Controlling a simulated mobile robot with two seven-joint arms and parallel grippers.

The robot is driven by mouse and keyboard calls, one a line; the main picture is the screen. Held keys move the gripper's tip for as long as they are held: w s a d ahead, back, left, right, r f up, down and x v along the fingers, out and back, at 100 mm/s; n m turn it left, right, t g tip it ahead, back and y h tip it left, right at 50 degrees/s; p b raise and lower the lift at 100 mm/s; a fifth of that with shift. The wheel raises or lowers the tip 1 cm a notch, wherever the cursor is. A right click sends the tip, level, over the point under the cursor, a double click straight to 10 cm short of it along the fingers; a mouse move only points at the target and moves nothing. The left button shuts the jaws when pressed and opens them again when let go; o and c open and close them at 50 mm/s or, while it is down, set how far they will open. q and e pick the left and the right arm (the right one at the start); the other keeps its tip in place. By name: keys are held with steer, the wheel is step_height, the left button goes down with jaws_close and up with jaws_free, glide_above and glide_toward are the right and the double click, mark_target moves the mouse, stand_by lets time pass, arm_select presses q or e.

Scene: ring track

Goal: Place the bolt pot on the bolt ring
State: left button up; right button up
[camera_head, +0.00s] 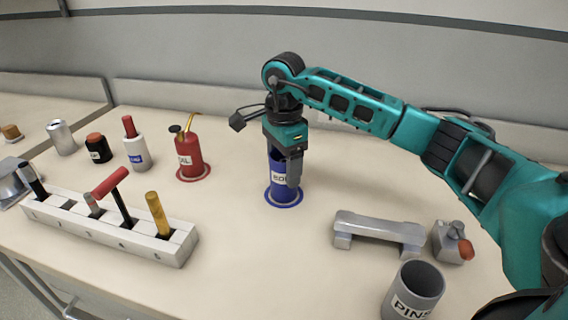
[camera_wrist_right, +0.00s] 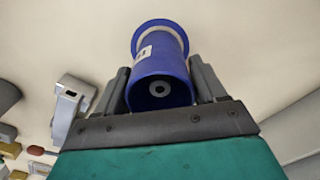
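The blue bolt pot (camera_head: 277,184), with a partly hidden white label, stands upright inside the blue bolt ring (camera_head: 284,205) on the table. The ring's band shows around its base. My right gripper (camera_head: 285,172) points down over the pot, with one grey finger in front of its right side. In the right wrist view the pot (camera_wrist_right: 160,66) lies between both fingers, and its open mouth shows a round grey piece inside. The fingers are at or very near the pot's walls; whether they press on it I cannot tell. My left gripper is out of view.
A red oil can (camera_head: 188,157) stands in a red ring to the left. A grey handled block (camera_head: 378,232), a small grey item with a red tip (camera_head: 452,243) and a grey PINS pot (camera_head: 412,290) are to the right. A white tool rack (camera_head: 110,229) stands front left.

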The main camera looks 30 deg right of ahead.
steer(key=o, duration=0.3)
step_height(320, 180, up, 12)
steer(key=p, duration=0.2)
steer(key=shift+r, duration=0.2)
steer(key=shift+s+a+f, duration=0.1)
stand_by(0.6)
